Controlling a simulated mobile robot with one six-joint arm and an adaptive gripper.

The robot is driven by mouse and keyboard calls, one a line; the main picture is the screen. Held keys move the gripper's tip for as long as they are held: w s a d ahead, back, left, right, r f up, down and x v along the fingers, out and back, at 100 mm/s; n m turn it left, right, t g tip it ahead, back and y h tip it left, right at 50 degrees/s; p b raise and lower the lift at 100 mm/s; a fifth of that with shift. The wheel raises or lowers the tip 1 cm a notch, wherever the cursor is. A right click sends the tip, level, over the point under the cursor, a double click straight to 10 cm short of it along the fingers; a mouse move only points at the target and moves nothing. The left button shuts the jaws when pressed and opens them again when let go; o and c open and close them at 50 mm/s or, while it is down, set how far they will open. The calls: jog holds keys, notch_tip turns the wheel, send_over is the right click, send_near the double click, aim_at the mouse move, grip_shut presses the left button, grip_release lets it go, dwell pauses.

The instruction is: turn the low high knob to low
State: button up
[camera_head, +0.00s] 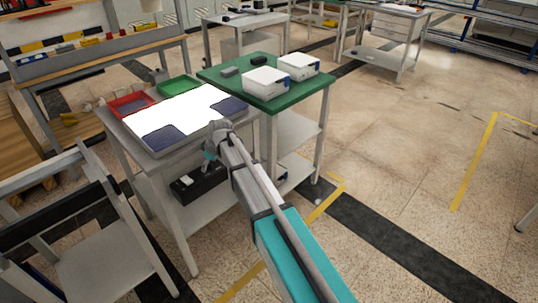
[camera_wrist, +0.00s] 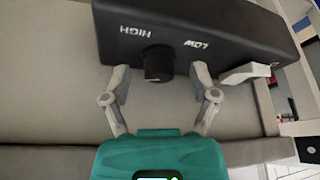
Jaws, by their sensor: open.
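A black box (camera_wrist: 200,30) fills the top of the wrist view, with the words HIGH and LOW upside down on its face. A round black knob (camera_wrist: 157,62) sticks out below and between the words; I cannot tell which way it is set. My gripper (camera_wrist: 160,76) is open, with one finger on each side of the knob and a visible gap at both. In the head view the black box (camera_head: 200,184) is on the lower shelf of the layup table, and my gripper is mostly hidden by my wrist.
A white lever (camera_wrist: 247,73) sits on the box face, right of the knob and close to my right finger. The grey table (camera_head: 186,149) with its lower shelf (camera_head: 178,215) surrounds the box. A green-topped table (camera_head: 262,103) with white boxes stands behind. Open floor lies right.

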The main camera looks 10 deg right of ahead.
jog(key=shift+s+m+t+h, duration=0.1)
jog(key=shift+m+t+h, duration=0.25)
jog(key=shift+m, duration=0.8)
jog(key=shift+m+t+h, duration=0.25)
jog(key=shift+m+h, duration=0.1)
jog(key=shift+m, duration=0.8)
jog(key=shift+a+m+t+h, duration=0.15)
jog(key=shift+m+h, duration=0.25)
jog(key=shift+m, duration=0.65)
jog(key=shift+d+m+t+h, duration=0.1)
jog(key=shift+m+t+h, duration=0.25)
jog(key=shift+m, duration=0.7)
jog(key=w+p+v, duration=0.1)
jog(key=p+v, duration=1.2)
jog(key=v, duration=0.1)
jog(key=s+d+r+g+p, duration=0.1)
jog(key=s+d+r+p, duration=0.1)
jog(key=s+d, duration=0.5)
jog(key=s+d+r+m+g+p, duration=0.1)
jog(key=s+d+r+g+p, duration=0.1)
jog(key=s+d, duration=0.6)
jog(key=d+r+h+p, duration=0.1)
jog(key=d+p, duration=0.1)
jog(key=d, duration=0.1)
jog(key=shift+m+g, duration=0.3)
jog(key=shift+s+a, duration=0.1)
jog(key=shift+c, duration=0.2)
